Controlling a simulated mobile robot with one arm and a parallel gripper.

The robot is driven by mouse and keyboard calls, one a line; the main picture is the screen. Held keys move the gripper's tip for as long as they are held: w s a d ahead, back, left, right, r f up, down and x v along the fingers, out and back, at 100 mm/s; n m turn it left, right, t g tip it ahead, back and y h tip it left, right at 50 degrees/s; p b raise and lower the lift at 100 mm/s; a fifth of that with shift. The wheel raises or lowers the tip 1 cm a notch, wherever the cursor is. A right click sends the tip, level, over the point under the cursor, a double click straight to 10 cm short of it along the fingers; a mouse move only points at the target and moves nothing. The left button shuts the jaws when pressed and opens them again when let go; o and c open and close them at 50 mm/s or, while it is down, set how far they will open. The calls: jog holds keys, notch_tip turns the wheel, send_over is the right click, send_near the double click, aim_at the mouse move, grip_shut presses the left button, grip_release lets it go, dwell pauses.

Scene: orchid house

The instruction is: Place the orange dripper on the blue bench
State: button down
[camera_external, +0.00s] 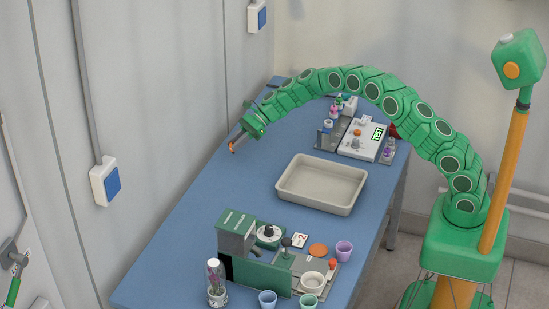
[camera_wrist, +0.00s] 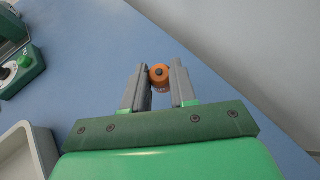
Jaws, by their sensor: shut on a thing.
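The orange dripper (camera_wrist: 160,75) is small and round with a dark centre; it sits between the two grey fingers of my gripper (camera_wrist: 159,88) in the wrist view. In the external view the dripper (camera_external: 232,149) is a small orange spot at the end of my gripper (camera_external: 236,142). My gripper is shut on it over the far left part of the blue bench (camera_external: 200,210). I cannot tell whether the dripper touches the bench top. The bench also fills much of the wrist view (camera_wrist: 90,60).
An empty beige tray (camera_external: 322,184) lies mid-bench. A green machine (camera_external: 250,250) with several small cups stands at the near end. A scale-like device (camera_external: 360,140) with bottles stands at the back right. The bench's left part is clear, beside the wall (camera_external: 140,120).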

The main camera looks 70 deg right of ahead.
jog(key=shift+w+f, duration=0.8)
jog(key=shift+f, duration=1.7)
jog(key=c, duration=0.9)
grip_release()
jog(key=shift+f, duration=0.1)
